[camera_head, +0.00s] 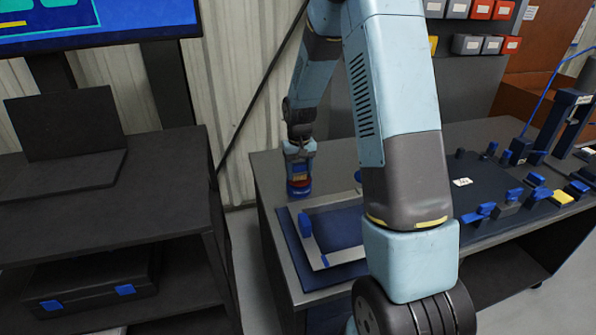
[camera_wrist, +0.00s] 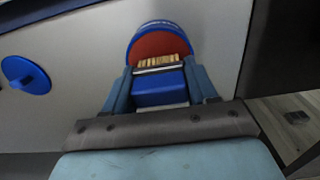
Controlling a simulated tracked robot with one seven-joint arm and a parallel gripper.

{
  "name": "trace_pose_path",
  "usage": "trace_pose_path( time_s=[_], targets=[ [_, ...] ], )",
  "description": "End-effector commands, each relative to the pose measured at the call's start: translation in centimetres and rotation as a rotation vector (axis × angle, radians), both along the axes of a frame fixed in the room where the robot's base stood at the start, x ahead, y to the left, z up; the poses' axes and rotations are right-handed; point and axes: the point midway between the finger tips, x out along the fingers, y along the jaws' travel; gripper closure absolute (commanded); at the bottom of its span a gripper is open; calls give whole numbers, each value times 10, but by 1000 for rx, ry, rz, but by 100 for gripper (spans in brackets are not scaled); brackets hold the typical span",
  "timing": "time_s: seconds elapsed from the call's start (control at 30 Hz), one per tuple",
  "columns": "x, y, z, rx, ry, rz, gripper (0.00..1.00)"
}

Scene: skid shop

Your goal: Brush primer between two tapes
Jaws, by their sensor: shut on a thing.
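My gripper (camera_wrist: 160,90) is shut on a brush (camera_wrist: 160,82) with a blue handle block, a pale metal band and tan bristles. The bristle end lies over the red inside of a round blue tin (camera_wrist: 158,28). I cannot tell whether the bristles touch the red primer. In the head view, my gripper (camera_head: 299,160) points down just above the tin (camera_head: 299,190), at the bench's left end. A light plate (camera_head: 345,257) on a blue mat (camera_head: 290,243) lies nearby, partly hidden by my arm.
A small blue disc (camera_wrist: 26,74) lies left of the tin in the wrist view. Blue clamps (camera_head: 485,212) and a dark fixture crowd the bench's right. A dark shelf unit (camera_head: 110,215) stands left, across a gap.

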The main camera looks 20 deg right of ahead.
Motion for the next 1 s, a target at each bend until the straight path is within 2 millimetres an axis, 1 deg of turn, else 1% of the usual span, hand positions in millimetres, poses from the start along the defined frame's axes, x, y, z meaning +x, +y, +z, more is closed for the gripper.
trace_pose_path(
  time_s=[1.0],
  targets=[
    [0, 1, -8, 0, 0, 2, 67]
  ],
)
